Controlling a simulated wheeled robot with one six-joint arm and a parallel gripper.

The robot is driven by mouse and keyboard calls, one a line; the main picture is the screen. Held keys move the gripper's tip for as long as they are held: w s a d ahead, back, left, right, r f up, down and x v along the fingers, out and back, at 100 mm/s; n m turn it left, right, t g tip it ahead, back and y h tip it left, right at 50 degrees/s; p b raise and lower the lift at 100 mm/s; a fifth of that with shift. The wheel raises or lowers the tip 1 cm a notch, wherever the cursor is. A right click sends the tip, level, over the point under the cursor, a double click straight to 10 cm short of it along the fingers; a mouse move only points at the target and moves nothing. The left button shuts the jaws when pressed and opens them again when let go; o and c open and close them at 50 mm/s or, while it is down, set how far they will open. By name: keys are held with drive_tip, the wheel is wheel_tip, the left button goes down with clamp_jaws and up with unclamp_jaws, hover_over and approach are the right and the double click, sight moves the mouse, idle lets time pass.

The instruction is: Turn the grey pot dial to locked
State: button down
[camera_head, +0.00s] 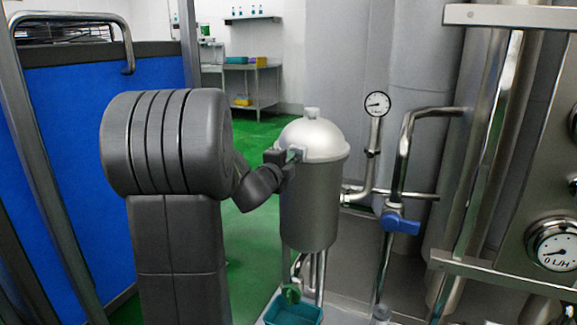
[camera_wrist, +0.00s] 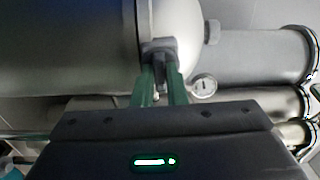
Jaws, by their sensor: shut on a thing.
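The grey pot (camera_head: 308,205) with its domed lid (camera_head: 312,137) stands upright in the middle of the head view. In the wrist view the pot (camera_wrist: 75,45) lies sideways across the top left, with the pale lid (camera_wrist: 178,30) beside it. The grey pot dial (camera_wrist: 160,47) sits by the seam of lid and body. My gripper (camera_wrist: 162,72) has its green fingers shut on the dial. In the head view my gripper (camera_head: 286,160) reaches the pot's upper left side, and the dial is mostly hidden there. I cannot read the dial's setting.
A pressure gauge (camera_head: 377,104) and a pipe with a blue valve handle (camera_head: 400,222) stand right of the pot. A teal bin (camera_head: 293,312) is below it. A blue panel (camera_head: 75,170) is at the left. Green floor shows behind.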

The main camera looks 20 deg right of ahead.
drive_tip(key=shift+m, duration=0.3)
drive_tip(key=c, duration=1.5)
unclamp_jaws()
drive_tip(key=shift+o, duration=0.2)
drive_tip(key=p+v, duration=0.2)
drive_tip(key=v, duration=1.1)
drive_tip(key=shift+s+a, duration=0.25)
drive_tip(key=shift+a, duration=0.1)
drive_tip(key=shift+w+d, duration=0.1)
